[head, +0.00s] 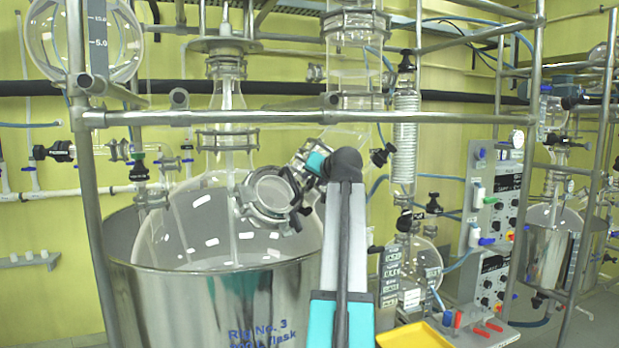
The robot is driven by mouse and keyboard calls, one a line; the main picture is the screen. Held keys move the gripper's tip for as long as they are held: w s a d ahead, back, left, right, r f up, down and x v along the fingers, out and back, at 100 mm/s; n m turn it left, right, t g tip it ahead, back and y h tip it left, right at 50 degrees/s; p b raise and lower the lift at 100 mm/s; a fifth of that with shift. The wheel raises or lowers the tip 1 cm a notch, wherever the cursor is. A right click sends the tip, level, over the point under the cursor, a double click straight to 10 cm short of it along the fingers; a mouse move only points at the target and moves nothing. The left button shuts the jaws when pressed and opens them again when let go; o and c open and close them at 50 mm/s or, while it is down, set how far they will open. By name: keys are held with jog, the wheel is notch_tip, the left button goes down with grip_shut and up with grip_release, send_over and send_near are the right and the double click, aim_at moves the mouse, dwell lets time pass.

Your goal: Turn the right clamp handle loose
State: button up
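A round glass port cover (271,194) with a metal clamp ring sits on the side of the large glass flask. Dark clamp parts show around its rim. A dark handle-like part (298,217) is at the lower right of the ring; whether it is tight or loose cannot be told. My arm rises from the bottom centre and bends over just right of the port. My gripper (305,166) is at the upper right of the ring, mostly hidden by the wrist and the glass and metal fittings. Its fingers are not clear, and contact with a handle cannot be told.
A steel vessel (220,300) surrounds the flask below. A horizontal steel bar (260,117) crosses above the port. A coiled condenser (405,140), a grey control panel (493,235) and a yellow tray (412,337) are to the right of my arm.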

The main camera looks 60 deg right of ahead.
jog(key=shift+p+x, duration=0.5)
jog(key=shift+x, duration=1.35)
jog(key=shift+a, duration=0.1)
grip_shut()
